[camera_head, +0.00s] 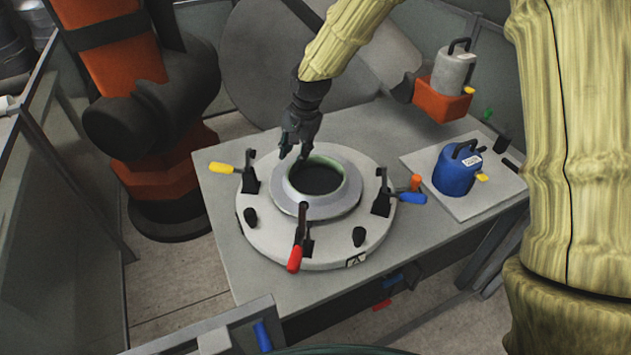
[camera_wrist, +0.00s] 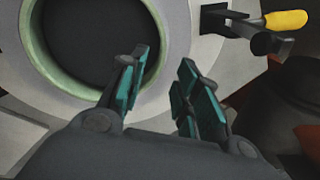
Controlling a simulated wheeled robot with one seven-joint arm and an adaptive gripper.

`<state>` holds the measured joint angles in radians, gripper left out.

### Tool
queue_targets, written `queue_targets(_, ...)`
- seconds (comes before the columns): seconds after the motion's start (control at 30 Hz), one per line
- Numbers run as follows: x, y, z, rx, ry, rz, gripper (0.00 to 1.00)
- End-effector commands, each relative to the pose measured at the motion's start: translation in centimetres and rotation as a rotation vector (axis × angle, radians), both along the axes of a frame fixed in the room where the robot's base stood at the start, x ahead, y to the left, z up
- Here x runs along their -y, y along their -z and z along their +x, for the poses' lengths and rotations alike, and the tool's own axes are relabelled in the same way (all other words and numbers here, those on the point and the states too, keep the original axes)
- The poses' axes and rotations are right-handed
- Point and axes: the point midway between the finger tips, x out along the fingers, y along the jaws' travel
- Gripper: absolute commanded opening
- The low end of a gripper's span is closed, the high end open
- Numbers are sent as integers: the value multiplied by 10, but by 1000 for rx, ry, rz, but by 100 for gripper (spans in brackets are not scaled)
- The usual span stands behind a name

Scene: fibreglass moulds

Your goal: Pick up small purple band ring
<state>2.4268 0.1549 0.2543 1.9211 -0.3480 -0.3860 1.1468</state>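I see no purple band ring in either view. A round grey mould ring (camera_head: 316,212) with a pale green inner lip (camera_head: 345,166) sits on a round fixture plate (camera_head: 270,240). The green lip (camera_wrist: 62,86) also shows around the dark opening in the wrist view. My gripper (camera_head: 294,152) points down over the far left part of the ring's rim. In the wrist view my gripper (camera_wrist: 164,62) has its two teal-padded fingers apart, with nothing held between them. One finger overlaps the opening's edge; contact with the rim cannot be told.
Toggle clamps with yellow (camera_head: 221,168), red (camera_head: 295,259) and blue (camera_head: 412,198) handles stand around the plate. A blue canister (camera_head: 455,172) is on a board at right; a grey canister (camera_head: 453,72) sits in an orange holder behind. An orange robot (camera_head: 125,75) stands at left.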

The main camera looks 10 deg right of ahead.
Motion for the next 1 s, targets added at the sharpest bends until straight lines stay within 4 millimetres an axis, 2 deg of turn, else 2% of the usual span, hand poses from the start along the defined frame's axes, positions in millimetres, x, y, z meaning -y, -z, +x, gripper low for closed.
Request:
queue_targets(0.57, -7, 45, 8, -2, 0, -1, 32)
queue_targets(0.93, -8, 51, 9, 0, 0, 0, 32)
queue_targets(1.0, -8, 51, 9, 0, 0, 0, 20)
